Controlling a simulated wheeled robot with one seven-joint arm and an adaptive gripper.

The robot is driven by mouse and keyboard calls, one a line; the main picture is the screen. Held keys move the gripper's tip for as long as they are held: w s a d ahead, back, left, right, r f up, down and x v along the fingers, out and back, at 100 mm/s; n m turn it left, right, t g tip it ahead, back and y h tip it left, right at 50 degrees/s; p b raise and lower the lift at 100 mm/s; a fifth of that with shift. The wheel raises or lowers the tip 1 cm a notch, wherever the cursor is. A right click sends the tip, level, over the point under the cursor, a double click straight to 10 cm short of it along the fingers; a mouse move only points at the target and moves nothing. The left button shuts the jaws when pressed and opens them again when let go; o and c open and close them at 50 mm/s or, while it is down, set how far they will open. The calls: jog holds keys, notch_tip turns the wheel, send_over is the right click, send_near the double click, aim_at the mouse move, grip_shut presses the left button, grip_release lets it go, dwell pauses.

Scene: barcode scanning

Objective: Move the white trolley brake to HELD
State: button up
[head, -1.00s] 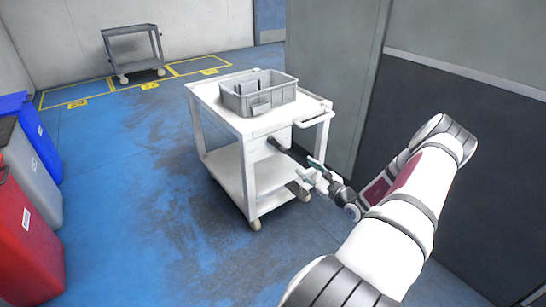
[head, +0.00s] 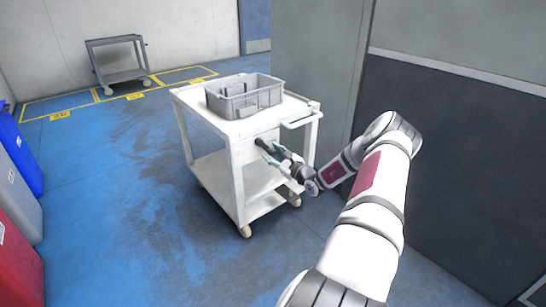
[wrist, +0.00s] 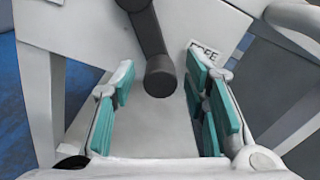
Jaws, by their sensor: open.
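The white trolley (head: 237,128) stands ahead, a little left of my arm. Its brake lever (wrist: 159,60) is a dark grey bar with a round end, mounted on the trolley's white side plate (wrist: 90,30). A label reading FREE (wrist: 205,55) is on the plate to the right of the lever in the wrist view. My gripper (wrist: 163,95) is open, with its teal finger pads on either side of the lever's end. I cannot tell whether either pad touches it. In the head view my gripper (head: 272,158) is beside the trolley's plate and partly hides the lever.
A grey crate (head: 243,112) sits on the trolley's top, with a push handle (head: 302,122) at its right. A grey wall panel stands close on the right. Coloured bins stand at the left edge. A grey cart (head: 117,77) is at the back. Blue floor lies open to the left.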

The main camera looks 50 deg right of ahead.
grip_shut()
dwell(0.4)
jog(key=m+p, duration=0.1)
jog(key=a+m+p, duration=0.1)
jog(key=a+f+m+p, duration=0.1)
jog(key=m, duration=0.1)
jog(key=shift+w+a+p, duration=0.15)
jog(key=shift+w+p, duration=0.15)
jog(key=shift+p, duration=0.1)
jog(key=m, duration=0.1)
jog(key=a+m+p, duration=0.2)
jog(key=shift+w+f+m, duration=0.1)
jog(key=shift+w+m, duration=0.15)
jog(key=shift+m, duration=0.15)
jog(key=a+m+p, duration=0.1)
jog(key=m+p, duration=0.1)
jog(key=m, duration=0.1)
jog(key=a+m+p, duration=0.1)
jog(key=shift+w+a+r+m, duration=0.25)
jog(key=shift+w+a+m, duration=0.05)
jog(key=shift+w+a+r+m+p, duration=0.15)
jog(key=shift+a+m+p, duration=0.2)
jog(key=shift+m, duration=0.2)
jog(key=shift+a+r+m+p, duration=0.2)
jog(key=shift+m+p, duration=0.1)
jog(key=shift+m, duration=0.3)
jog(key=shift+w+a+r+m+p, duration=0.1)
jog(key=shift+a+m+p, duration=0.25)
jog(key=shift+m, duration=0.2)
jog(key=shift+a, duration=0.1)
